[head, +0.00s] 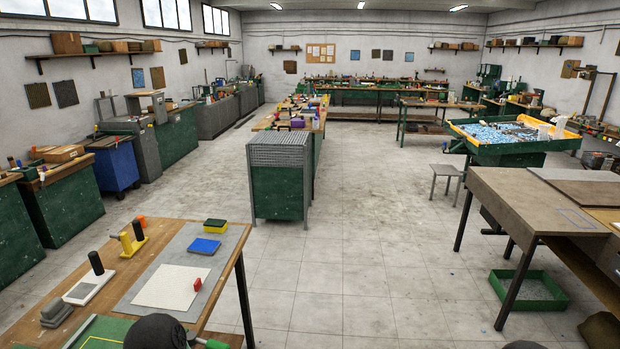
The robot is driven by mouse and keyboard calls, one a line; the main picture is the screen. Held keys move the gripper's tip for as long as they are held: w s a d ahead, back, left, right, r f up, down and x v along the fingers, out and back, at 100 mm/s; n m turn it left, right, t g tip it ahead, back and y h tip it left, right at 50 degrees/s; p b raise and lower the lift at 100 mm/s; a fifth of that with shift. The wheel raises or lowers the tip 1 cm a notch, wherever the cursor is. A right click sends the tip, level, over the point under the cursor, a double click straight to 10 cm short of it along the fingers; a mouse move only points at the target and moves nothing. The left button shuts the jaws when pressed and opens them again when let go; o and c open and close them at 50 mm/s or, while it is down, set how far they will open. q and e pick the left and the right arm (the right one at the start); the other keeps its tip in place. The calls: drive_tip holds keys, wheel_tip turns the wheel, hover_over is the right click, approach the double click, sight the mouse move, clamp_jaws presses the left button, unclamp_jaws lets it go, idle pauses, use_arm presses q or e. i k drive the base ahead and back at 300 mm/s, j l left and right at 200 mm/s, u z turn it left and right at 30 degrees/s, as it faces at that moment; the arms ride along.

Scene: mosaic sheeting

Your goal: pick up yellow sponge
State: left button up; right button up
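A yellow sponge (215,226) with a dark green top lies near the far right corner of the wooden workbench (228,262) at the lower left. It rests on or beside the far end of a grey mat (140,292), just beyond a blue pad (204,246). Nothing touches or covers it. Neither of my grippers shows in the head view; only dark rounded parts, which seem to be of my arms, show at the bottom edge.
A white sheet (171,287) with a small red block (197,284) lies on the mat. Yellow and black tools (130,240) stand left of it. Floor (330,260) is open right of the bench. A brown table (520,205) and green tray (530,290) are at right.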

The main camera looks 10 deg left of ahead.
sight(211, 225)
drive_tip(key=i+u, duration=0.1)
drive_tip(key=i, duration=0.55)
drive_tip(key=i+l+u, duration=0.1)
drive_tip(key=i, duration=0.55)
drive_tip(key=i+l+u, duration=0.1)
drive_tip(key=i, duration=0.55)
drive_tip(key=l, duration=0.1)
